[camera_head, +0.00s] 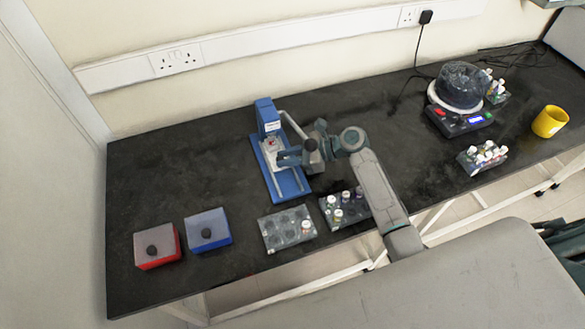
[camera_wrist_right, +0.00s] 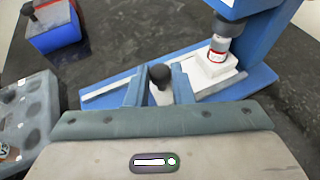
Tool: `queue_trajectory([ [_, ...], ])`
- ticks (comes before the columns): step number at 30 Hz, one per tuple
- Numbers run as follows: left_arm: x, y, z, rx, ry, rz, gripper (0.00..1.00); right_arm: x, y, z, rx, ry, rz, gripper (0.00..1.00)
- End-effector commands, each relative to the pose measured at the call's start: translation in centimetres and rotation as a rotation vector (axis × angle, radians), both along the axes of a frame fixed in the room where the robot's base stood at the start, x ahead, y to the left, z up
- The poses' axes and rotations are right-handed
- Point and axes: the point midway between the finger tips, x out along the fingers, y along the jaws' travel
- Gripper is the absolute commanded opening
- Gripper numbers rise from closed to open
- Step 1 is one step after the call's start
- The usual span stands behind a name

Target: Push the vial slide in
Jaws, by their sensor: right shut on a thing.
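The blue vial station (camera_head: 268,112) stands upright on the black bench, with a blue base and pale rails running toward the front. The white vial slide (camera_wrist_right: 216,68) sits on these rails and carries a vial (camera_wrist_right: 218,48) with a grey cap and a red-marked label. The vial is upright, under the station's blue head. A black-knobbed handle (camera_wrist_right: 159,75) stands at the slide's front end. My right gripper (camera_head: 286,157) is shut on this handle; its blue fingers flank it in the right wrist view (camera_wrist_right: 160,92). My left gripper is not in view.
Two vial racks (camera_head: 280,240) (camera_head: 337,218) lie in front of the station. A red box (camera_head: 157,258) and a blue box (camera_head: 208,240) stand at the front left. A scale (camera_head: 462,122), another vial rack (camera_head: 470,168) and a yellow cup (camera_head: 549,121) are at right.

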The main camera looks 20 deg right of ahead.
Motion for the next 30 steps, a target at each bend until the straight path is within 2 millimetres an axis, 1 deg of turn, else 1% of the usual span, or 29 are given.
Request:
queue_trajectory([
  [3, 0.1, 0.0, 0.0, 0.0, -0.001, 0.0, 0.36, 0.5, 0.0, -0.1, -0.002, 0.001, -0.001, 0.0],
  [11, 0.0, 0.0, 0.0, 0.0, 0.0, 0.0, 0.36, 0.6, 0.0, 0.0, -0.002, -0.002, -0.002, 0.0],
  [12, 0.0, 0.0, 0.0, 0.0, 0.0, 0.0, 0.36, 0.6, 0.0, 0.0, -0.002, -0.002, -0.002, 0.29],
  [14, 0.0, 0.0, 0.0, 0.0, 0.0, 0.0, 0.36, 0.6, 0.0, 0.0, -0.002, -0.001, -0.001, 0.41],
  [15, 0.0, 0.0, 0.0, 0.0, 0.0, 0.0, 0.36, 0.6, 0.0, 0.0, -0.002, -0.001, -0.001, 0.42],
  [23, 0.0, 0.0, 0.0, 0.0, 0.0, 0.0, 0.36, 0.5, -0.1, 0.0, -0.001, 0.0, 0.0, 0.42],
  [26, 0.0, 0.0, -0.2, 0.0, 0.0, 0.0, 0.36, 0.3, -0.8, 0.1, -0.003, 0.0, -0.001, 0.42],
  [30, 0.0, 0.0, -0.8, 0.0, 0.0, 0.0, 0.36, -0.5, -2.8, 0.8, -0.007, 0.0, 0.0, 0.42],
])
